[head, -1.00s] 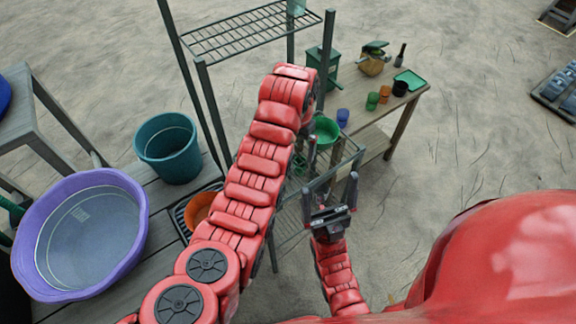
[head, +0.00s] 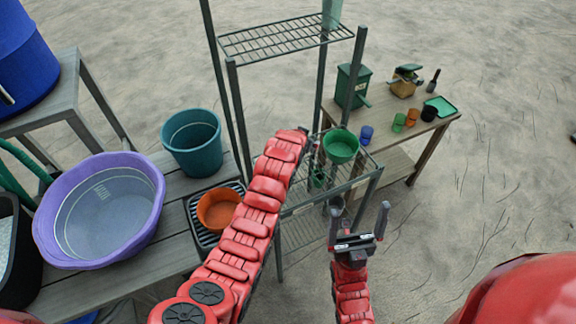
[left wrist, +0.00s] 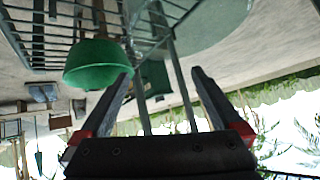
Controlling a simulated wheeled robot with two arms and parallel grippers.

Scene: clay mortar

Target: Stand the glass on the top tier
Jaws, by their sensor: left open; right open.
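A pale green see-through glass (head: 332,12) shows at the top edge of the head view, at the right back corner of the rack's top tier (head: 280,40); its upper part is cut off. My left gripper is mostly hidden behind its own arm in the head view, near the rack's middle tier. In the left wrist view my left gripper (left wrist: 158,76) is open and empty, with a green bowl (left wrist: 95,66) beyond its left finger. My right gripper (head: 360,218) is open and empty in front of the rack, at its lower right.
The green bowl also shows on the rack's middle tier (head: 340,146). A side table (head: 385,140) behind holds several cups and a green box (head: 352,86). At left, a bench holds a purple tub (head: 50,215), a teal bucket (head: 191,140) and an orange bowl (head: 215,210).

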